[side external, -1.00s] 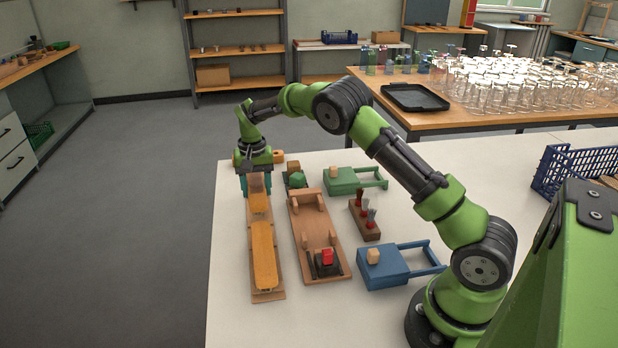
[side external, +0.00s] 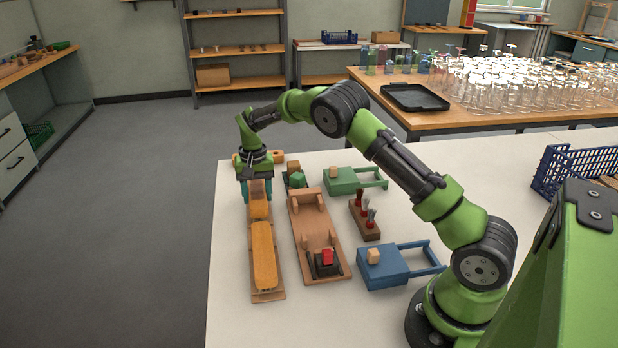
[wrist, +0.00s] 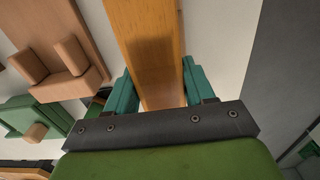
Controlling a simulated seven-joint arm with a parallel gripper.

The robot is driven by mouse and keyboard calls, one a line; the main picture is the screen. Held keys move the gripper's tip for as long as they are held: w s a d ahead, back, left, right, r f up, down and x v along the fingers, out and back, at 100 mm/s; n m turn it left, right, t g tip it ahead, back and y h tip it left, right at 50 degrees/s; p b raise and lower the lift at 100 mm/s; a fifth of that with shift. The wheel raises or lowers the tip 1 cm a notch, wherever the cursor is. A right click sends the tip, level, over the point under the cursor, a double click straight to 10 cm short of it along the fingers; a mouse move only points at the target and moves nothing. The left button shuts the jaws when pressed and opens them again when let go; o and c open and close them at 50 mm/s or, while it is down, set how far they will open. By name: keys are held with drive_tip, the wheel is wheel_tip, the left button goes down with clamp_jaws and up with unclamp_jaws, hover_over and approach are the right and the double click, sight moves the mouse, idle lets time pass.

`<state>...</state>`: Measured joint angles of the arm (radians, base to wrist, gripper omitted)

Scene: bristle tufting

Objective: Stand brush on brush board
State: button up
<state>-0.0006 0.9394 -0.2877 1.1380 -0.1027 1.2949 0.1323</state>
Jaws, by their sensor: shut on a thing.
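The brush (side external: 264,250) is a long orange-brown piece with a broad near part and a narrower far part. It lies lengthwise along a thin tan board (side external: 268,296), whose near edge shows beyond the brush. My gripper (side external: 257,190) is at the far end of the brush, with its teal fingers shut on it from both sides. In the wrist view the wooden brush (wrist: 148,55) runs between the fingers (wrist: 155,88). The underside of the brush is hidden, so I cannot tell whether it touches the board.
A brown fixture board with uprights (side external: 313,225) and a red-and-black part (side external: 327,260) lies just right. Further right are a brush block (side external: 364,219), a green paddle-like block (side external: 342,181) and a blue one (side external: 384,268). The table's left edge is close to the brush.

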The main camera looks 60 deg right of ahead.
drive_tip(key=shift+f, duration=0.35)
idle(0.3)
drive_tip(key=o, duration=1.6)
drive_tip(key=shift+r, duration=3.95)
